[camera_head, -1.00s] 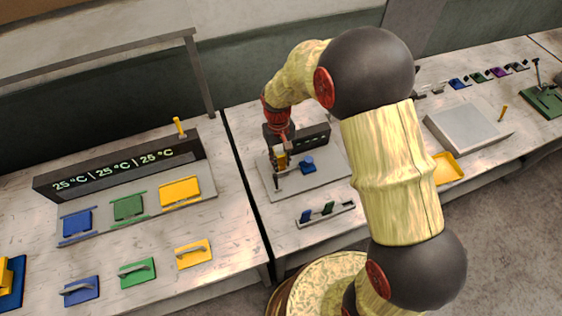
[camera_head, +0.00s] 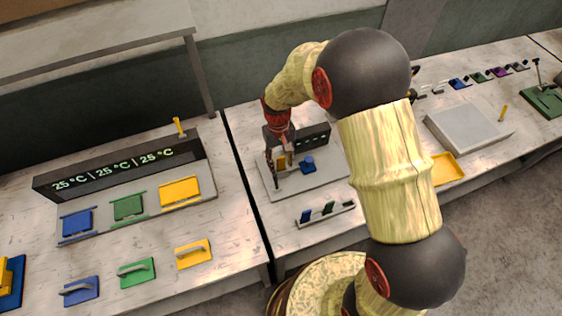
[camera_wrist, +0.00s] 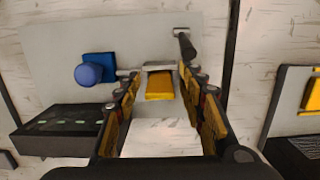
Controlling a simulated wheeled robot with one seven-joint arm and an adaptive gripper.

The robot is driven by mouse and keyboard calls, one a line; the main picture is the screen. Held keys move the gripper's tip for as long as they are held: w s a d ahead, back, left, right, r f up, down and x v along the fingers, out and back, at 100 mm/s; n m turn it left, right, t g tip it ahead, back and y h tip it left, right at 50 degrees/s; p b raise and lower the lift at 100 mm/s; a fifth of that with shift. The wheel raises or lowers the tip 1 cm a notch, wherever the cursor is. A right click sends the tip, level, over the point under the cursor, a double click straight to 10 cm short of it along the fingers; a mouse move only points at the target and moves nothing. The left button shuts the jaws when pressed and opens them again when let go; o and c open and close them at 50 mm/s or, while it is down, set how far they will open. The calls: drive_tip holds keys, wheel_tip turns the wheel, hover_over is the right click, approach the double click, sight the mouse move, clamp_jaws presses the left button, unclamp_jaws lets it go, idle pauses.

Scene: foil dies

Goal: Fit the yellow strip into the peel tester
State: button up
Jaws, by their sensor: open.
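The yellow strip (camera_wrist: 160,86) shows in the wrist view between the fingers of my gripper (camera_wrist: 159,73). Its far end meets a small grey bar on the peel tester (camera_wrist: 55,62). I cannot tell whether it is fully seated. The fingers are spread, with a gap on each side of the strip. In the head view the strip (camera_head: 281,162) is small and partly hidden by my gripper (camera_head: 282,165), over the tester's grey plate (camera_head: 310,180). A blue block with a round knob (camera_wrist: 89,74) and a black lever (camera_wrist: 187,46) are on the plate.
A dark display box (camera_head: 314,136) stands at the plate's back. A small rack (camera_head: 328,214) with a blue and a green strip lies in front. To the left is a heater station (camera_head: 120,165) with coloured plates. A yellow tray (camera_head: 447,168) is at the right.

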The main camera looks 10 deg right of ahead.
drive_tip(key=shift+r, duration=0.1)
wheel_tip(320, 180, up, 19)
drive_tip(key=s+d+t+p, duration=0.1)
drive_tip(key=d, duration=0.1)
drive_tip(key=s+d+r+m+t, duration=0.1)
drive_tip(key=s+d+r+t, duration=0.2)
drive_tip(key=s+r, duration=0.3)
drive_tip(key=s+d+r+m+t, duration=0.1)
drive_tip(key=s+d+r+t, duration=0.2)
drive_tip(key=s, duration=1.1)
wheel_tip(320, 180, up, 4)
drive_tip(key=shift+s+d, duration=0.25)
drive_tip(key=shift+d, duration=0.9)
wheel_tip(320, 180, down, 9)
drive_tip(key=b, duration=0.9)
